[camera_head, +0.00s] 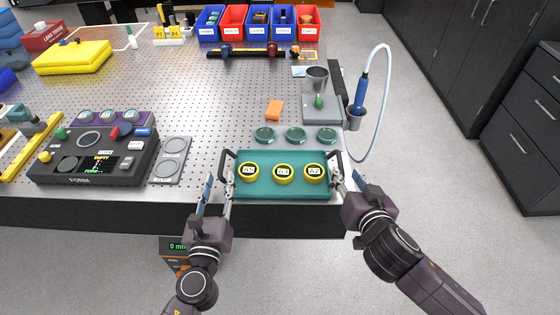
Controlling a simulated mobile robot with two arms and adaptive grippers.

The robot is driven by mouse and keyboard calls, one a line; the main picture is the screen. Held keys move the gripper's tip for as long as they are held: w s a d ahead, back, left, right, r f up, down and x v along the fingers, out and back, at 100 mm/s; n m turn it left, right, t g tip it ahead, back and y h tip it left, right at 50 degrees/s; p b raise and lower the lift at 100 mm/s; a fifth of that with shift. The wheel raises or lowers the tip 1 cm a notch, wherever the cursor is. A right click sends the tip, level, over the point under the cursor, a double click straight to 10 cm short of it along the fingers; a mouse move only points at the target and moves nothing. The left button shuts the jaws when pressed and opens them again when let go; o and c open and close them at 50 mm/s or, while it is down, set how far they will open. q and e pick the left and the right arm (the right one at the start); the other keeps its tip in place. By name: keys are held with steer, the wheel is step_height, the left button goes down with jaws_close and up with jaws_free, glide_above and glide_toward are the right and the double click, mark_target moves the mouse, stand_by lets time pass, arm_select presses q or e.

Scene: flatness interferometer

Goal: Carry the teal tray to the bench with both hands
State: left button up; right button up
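The teal tray (250,192) is at the front edge of the perforated bench, looking level. It carries three yellow-rimmed, labelled round pieces: one at left (249,172), one in the middle (283,174) and one at right (315,173). Dark handles stand at its left (223,160) and right (335,160) ends. My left gripper (218,183) is at the left handle, its fingers apart. My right gripper (348,178) is at the right handle, its fingers also apart. I cannot tell whether the handles lie between the fingers, or whether the tray fully rests on the bench.
Three green discs (296,134) lie just behind the tray. A grey plate (322,110) and a blue-handled corded tool (361,92) stand at the back right. The dark FORM console (95,160) and a grey two-disc plate (170,160) are to the left.

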mark_target(225, 152)
arm_select(q)
steer(key=shift+w+r, duration=0.1)
steer(key=shift+w, duration=0.25)
arm_select(e)
steer(key=shift+w, duration=0.3)
steer(key=shift+r, duration=0.1)
arm_select(q)
steer(key=shift+s+r, duration=0.1)
arm_select(e)
steer(key=shift+s, duration=0.1)
